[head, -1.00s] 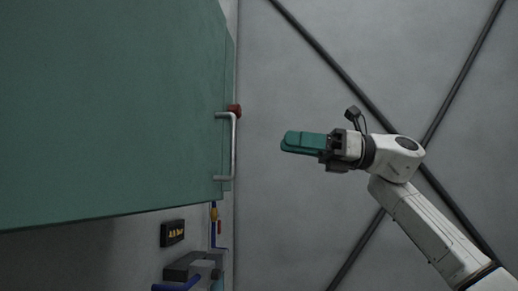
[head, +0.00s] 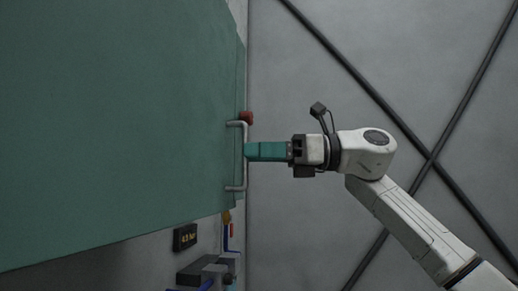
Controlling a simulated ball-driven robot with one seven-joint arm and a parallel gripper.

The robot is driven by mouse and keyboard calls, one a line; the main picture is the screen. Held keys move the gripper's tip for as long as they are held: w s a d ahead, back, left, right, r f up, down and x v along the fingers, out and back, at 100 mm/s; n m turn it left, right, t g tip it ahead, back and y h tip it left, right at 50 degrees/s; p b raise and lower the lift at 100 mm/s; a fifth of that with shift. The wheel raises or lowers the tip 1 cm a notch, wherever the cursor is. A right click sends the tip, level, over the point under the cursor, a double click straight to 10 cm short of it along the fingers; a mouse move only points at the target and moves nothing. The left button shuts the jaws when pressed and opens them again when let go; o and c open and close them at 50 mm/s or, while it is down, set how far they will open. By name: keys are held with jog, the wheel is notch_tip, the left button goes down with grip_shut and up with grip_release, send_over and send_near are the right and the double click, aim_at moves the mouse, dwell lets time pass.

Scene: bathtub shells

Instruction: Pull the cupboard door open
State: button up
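The green cupboard door (head: 120,120) fills the left of the head view and looks closed or nearly so. A metal bar handle (head: 237,188) stands upright near its right edge. My gripper (head: 248,151), with teal fingers, points left and its tips are at the handle's middle. The fingers overlap the bar in the picture. I cannot tell whether they touch it or are around it, and the gap between the fingers does not show.
A red knob (head: 246,118) sits just beside the handle's top. The grey wall (head: 330,220) with dark diagonal bars stands behind my arm.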

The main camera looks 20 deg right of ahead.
jog(key=shift+a, duration=0.15)
jog(key=shift+c, duration=0.2)
grip_shut()
dwell(0.4)
